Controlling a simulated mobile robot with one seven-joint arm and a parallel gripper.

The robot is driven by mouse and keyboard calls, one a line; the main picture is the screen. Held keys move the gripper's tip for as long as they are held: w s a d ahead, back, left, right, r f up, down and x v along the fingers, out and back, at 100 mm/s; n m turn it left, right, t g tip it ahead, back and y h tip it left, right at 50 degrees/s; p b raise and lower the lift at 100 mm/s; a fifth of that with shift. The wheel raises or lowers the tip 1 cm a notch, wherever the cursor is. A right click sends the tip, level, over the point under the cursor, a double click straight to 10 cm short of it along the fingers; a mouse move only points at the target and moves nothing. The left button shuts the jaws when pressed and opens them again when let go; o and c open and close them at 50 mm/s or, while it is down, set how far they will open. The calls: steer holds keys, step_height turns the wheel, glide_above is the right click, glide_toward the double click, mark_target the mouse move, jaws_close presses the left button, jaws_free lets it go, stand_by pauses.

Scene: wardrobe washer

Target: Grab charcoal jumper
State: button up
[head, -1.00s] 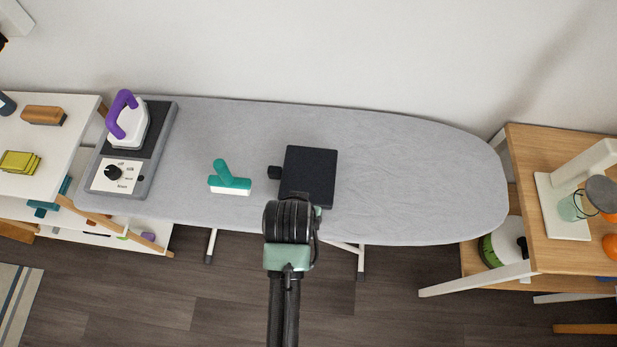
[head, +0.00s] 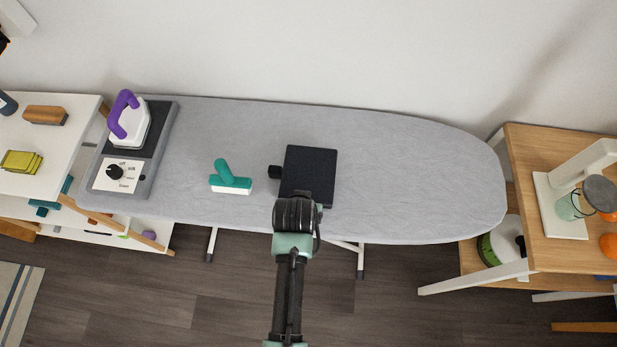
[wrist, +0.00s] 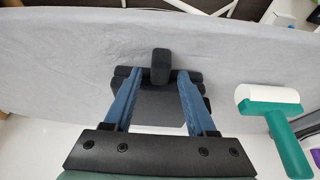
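The charcoal jumper (head: 309,172) looks like a flat, near-black square on the grey ironing board. A small black block (head: 275,172) sticks out at its left side. The end of my arm covers its near edge in the head view. A dark slab (wrist: 152,108) shows behind the fingers, probably the jumper. Contact cannot be told.
A teal and white lint roller (head: 230,184) lies left of the jumper; it also shows in the wrist view (wrist: 268,99). An iron (head: 128,120) stands on its dial base at the board's left end. The board (head: 420,180) is clear to the right. A wooden table (head: 548,255) stands beyond.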

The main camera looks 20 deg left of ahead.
jaws_close()
stand_by(0.3)
